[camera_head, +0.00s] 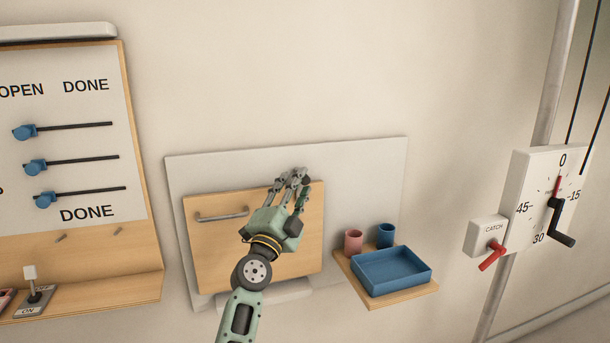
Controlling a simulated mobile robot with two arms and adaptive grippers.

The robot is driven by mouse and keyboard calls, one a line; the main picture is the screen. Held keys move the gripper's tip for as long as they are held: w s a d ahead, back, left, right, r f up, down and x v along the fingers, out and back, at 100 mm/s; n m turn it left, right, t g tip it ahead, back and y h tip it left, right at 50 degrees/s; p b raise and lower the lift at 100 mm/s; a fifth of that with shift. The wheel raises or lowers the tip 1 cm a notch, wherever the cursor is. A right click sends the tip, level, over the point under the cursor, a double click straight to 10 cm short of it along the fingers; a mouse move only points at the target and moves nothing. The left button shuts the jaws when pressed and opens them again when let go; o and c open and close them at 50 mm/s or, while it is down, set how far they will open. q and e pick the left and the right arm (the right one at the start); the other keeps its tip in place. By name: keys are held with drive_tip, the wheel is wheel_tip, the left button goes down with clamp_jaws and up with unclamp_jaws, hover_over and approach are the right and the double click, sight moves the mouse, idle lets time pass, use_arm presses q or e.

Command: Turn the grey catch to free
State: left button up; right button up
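My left gripper (297,183) is in front of the upper right part of a wooden door (222,248) on a grey wall panel. Its fingers point up and overlap in this view, so how far apart they are is unclear. No grey catch shows clearly; the gripper hides the part of the door and panel behind it. My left gripper is well away from this lever. My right gripper is not in view.
The door has a grey bar handle (222,216). A small shelf (401,298) right of the panel bears a blue tray (392,278), a pink cup (353,243) and a blue cup (385,235). A dial box (540,205) with a black crank hangs on a pole. A slider board (75,140) is at left.

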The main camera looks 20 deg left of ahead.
use_arm(q)
drive_tip(key=x, duration=0.3)
drive_tip(key=shift+f, duration=0.25)
drive_tip(key=shift+w+r, duration=0.2)
drive_tip(key=shift+w, duration=0.4)
drive_tip(key=shift+c, duration=1.4)
drive_tip(key=c, duration=0.4)
clamp_jaws()
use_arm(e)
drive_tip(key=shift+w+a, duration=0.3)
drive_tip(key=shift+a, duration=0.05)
use_arm(q)
drive_tip(key=shift+f, duration=0.15)
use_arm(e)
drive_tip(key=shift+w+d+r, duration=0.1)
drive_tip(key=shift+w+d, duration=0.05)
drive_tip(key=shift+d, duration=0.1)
